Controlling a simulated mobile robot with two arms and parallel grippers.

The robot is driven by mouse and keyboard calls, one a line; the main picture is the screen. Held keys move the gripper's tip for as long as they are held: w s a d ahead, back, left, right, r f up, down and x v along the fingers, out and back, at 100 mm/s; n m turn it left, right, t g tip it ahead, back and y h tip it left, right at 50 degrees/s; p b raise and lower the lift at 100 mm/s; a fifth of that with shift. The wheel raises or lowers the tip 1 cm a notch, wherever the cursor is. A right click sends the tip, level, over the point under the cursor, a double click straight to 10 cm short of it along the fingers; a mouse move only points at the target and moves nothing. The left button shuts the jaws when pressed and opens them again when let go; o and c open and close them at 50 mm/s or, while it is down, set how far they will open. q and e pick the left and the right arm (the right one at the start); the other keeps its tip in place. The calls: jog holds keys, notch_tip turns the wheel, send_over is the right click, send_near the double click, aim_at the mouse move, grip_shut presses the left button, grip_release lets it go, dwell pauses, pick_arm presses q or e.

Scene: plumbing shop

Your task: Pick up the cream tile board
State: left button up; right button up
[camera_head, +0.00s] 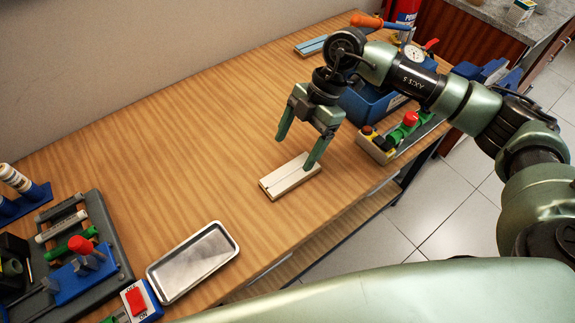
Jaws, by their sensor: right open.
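The cream tile board (289,178) lies flat on the wooden table near its front edge, with a thin dark line along its length. My right gripper (295,155) is above it, pointing down, with its two green fingers spread wide and nothing between them. The right-hand finger overlaps the far right end of the board in the picture; I cannot tell if it touches. The other finger is over bare table behind and left of the board. My left gripper is not in view.
A metal tray (168,290) lies at the front left, near a dark tool rack (112,228) and a red switch box (140,300). The table's middle is clear.

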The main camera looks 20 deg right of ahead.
aim_at(287, 177)
jog(key=shift+w+d+f, duration=0.1)
jog(key=shift+d+f, duration=0.05)
jog(key=shift+d, duration=0.55)
jog(key=shift+a+f+h, duration=0.1)
jog(key=shift+f+h, duration=0.2)
jog(key=a+f+p, duration=0.1)
jog(key=s+f+p, duration=0.1)
jog(key=f, duration=0.1)
jog(key=a+f, duration=0.1)
jog(key=shift+s+a+f+p, duration=0.35)
jog(key=shift+s+p, duration=0.05)
jog(key=shift+a+f, duration=0.25)
jog(key=shift+f, duration=0.35)
grip_shut()
jog(key=shift+r, duration=0.15)
